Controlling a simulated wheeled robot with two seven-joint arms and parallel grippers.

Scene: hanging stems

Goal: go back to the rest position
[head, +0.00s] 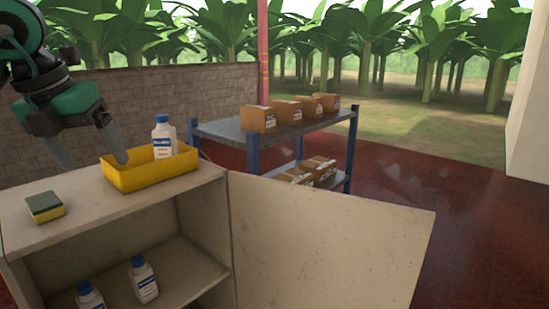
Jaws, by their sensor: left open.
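My left gripper (92,158) is in the head view at the upper left, with its arm coming in from the left. Its two grey fingers are spread apart and point down, with nothing visible between them. The fingers are above the cabinet top, and the right finger overlaps the left end of the yellow bin (152,177) in the picture. I cannot tell whether it touches the bin. A white bottle with a blue cap (163,139) stands upright in the bin. My right gripper does not show.
A green and yellow sponge (45,207) lies on the cabinet top (90,202). The cabinet door (330,240) stands open to the right. White bottles (144,280) stand inside. A shelf rack (225,130) with cardboard boxes (258,119) is behind. Red floor (470,220) is clear at right.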

